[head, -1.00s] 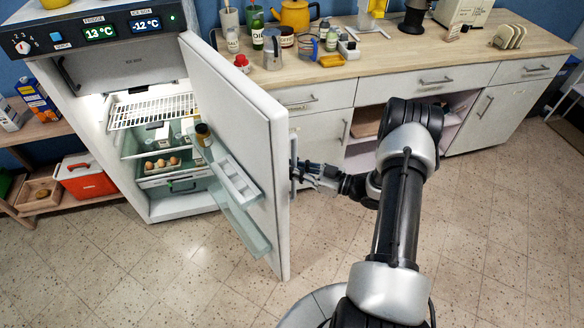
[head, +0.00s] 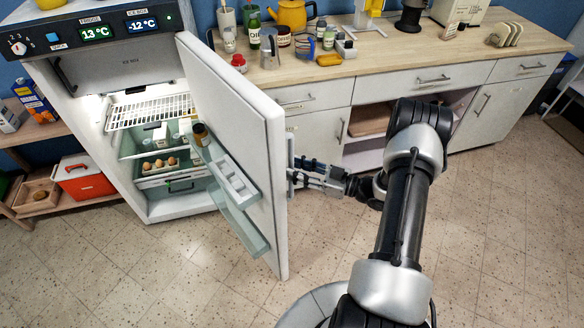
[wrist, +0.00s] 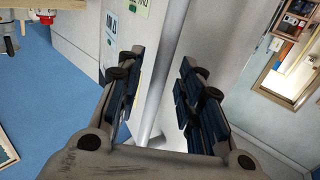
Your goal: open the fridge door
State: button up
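The fridge door (head: 235,130) stands wide open in the head view, swung out toward the right, with the lit shelves showing. Its handle (head: 291,170) is on the outer face, seen nearly edge-on. My gripper (head: 300,172) is at that outer face, beside the handle. In the wrist view my gripper (wrist: 160,90) has its two fingers well apart. A pale vertical bar (wrist: 153,85), apparently the handle, shows between them, with gaps on both sides. I cannot tell how deep the bar lies between the fingers.
The fridge (head: 165,208) holds eggs (head: 160,164) and jars. A counter (head: 400,60) with bottles and a yellow kettle (head: 292,14) stands behind the door. A low shelf with a red cooler (head: 88,178) is at the left. The tiled floor (head: 230,290) in front is clear.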

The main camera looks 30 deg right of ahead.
jog(key=v, duration=0.9)
jog(key=shift+s+d, duration=0.25)
jog(key=shift+s, duration=0.05)
jog(key=shift+w, duration=0.1)
